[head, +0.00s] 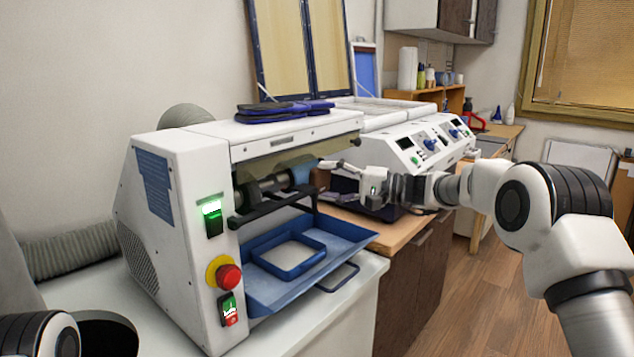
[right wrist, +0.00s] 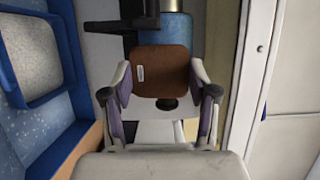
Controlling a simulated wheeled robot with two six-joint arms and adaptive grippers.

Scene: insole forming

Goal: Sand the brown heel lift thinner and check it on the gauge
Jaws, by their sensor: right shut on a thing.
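The brown heel lift (right wrist: 161,68) is a small tan-brown pad with a pale label, seen between the fingers of my right gripper (right wrist: 162,85) in the right wrist view. The gripper is shut on it. Right behind the lift is the blue sanding drum (right wrist: 176,27); I cannot tell whether they touch. In the head view my right gripper (head: 334,167) reaches into the front opening of the white sanding machine (head: 180,190), beside the blue drum (head: 303,169). My left gripper is out of view. I cannot make out the gauge.
A blue tray (head: 345,238) juts out below the drum, and a dark rest bar (head: 262,212) runs in front of it. The machine has a green-lit switch (head: 212,218) and a red stop button (head: 228,277). Dark blue insoles (head: 283,110) lie on top. Floor at right is clear.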

